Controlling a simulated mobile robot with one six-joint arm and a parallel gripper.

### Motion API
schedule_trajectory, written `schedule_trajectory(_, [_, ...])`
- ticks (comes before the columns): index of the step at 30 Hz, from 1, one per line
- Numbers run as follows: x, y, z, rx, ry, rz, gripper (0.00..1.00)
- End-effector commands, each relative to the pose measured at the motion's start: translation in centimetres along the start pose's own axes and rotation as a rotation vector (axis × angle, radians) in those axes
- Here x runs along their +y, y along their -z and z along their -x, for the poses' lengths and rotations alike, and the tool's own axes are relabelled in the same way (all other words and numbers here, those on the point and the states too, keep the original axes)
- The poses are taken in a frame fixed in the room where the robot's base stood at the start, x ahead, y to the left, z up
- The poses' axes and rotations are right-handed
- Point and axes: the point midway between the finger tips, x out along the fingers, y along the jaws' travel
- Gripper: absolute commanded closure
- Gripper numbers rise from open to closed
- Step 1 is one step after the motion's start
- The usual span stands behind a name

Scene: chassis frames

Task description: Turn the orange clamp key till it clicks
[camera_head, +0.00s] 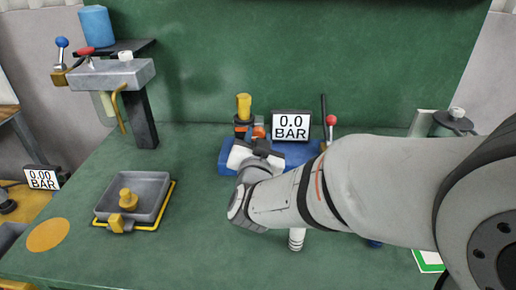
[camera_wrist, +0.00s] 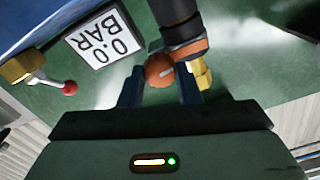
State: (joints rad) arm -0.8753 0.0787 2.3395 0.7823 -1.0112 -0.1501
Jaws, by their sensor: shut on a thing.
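The orange clamp key (camera_wrist: 160,72) shows as a rounded orange knob between my two fingers in the wrist view. A small orange part of it (camera_head: 259,132) shows in the head view, beside the dark fixture that carries a yellow cylinder (camera_head: 244,105). My gripper (camera_wrist: 160,88) is shut on the key; in the head view my gripper (camera_head: 262,147) is at the fixture, over the blue base (camera_head: 228,157). The dark cylindrical body (camera_wrist: 178,20) with an orange-brown band stands close to the key in the wrist view. The key's far side is hidden.
A display (camera_head: 291,126) reading 0.0 BAR stands right of the fixture, with a red-knobbed lever (camera_head: 331,121) beyond it. A grey tray (camera_head: 106,208) holding a yellow part is at left. A grey stand (camera_head: 138,75) is behind it. Green table between is clear.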

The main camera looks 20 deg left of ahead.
Motion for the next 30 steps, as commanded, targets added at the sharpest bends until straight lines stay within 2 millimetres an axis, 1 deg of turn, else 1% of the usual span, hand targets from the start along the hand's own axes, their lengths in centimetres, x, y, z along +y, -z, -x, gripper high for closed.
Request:
schedule_trajectory(1, [0.23, -0.63, 0.02, 0.004, 0.002, -0.044, 0.93])
schedule_trajectory(2, [0.24, -0.66, 0.01, 0.003, 0.002, -0.073, 0.93])
schedule_trajectory(12, [0.29, -0.60, 0.02, 0.002, 0.002, -0.394, 0.93])
schedule_trajectory(18, [0.28, -0.51, 0.02, 0.001, 0.002, -0.557, 0.93])
schedule_trajectory(24, [0.25, -0.38, 0.02, 0.001, 0.001, -0.680, 0.93])
schedule_trajectory(30, [0.21, -0.32, 0.02, -0.002, 0.000, -0.755, 0.93])
